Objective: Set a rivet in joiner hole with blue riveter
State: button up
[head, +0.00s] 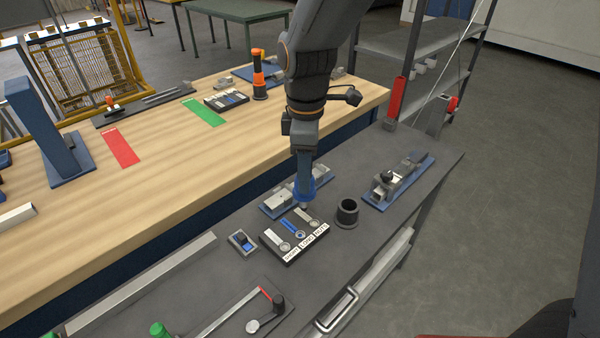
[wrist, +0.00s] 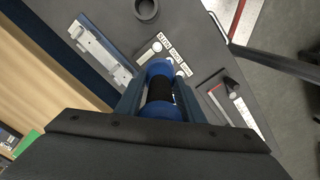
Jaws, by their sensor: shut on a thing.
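My gripper (head: 304,158) points down over the dark grey bench, shut on the blue riveter (head: 305,188). In the wrist view the riveter (wrist: 161,70), blue with a black middle, sits between both fingers. Its lower end is over or close to the black rivet tray (head: 270,240); I cannot tell whether they touch. The tray has several slots and white labels along its front, one slot blue inside. A silver fixture on a blue base (head: 270,209) stands just behind the riveter and partly hidden; it also shows in the wrist view (wrist: 98,47). No joiner hole can be made out.
A black cup (head: 347,214) stands right of the tray. Another metal fixture on a blue plate (head: 399,182) is farther right. A small blue-and-grey block (head: 242,243) lies left of the tray. An orange-and-black tool (head: 259,75) stands on the wooden table (head: 170,180) behind.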

jog(key=shift+n, duration=0.8)
jog(key=s+f+b, duration=0.1)
jog(key=f+b, duration=0.2)
jog(key=s+f+b, duration=0.1)
jog(key=shift+s+a+f, duration=0.35)
jog(key=shift+a, duration=0.05)
jog(key=shift+f+b, duration=0.35)
jog(key=shift+f, duration=0.5)
jog(key=shift+p, duration=0.5)
jog(key=shift+f+b, duration=0.4)
jog(key=shift+f, duration=0.5)
dwell(0.4)
jog(key=shift+r, duration=0.1)
notch_tip(320, 180, up, 7)
jog(key=p, duration=0.6)
send_over(300, 199)
jog(key=shift+s+d+r, duration=0.1)
jog(key=shift+r, duration=0.1)
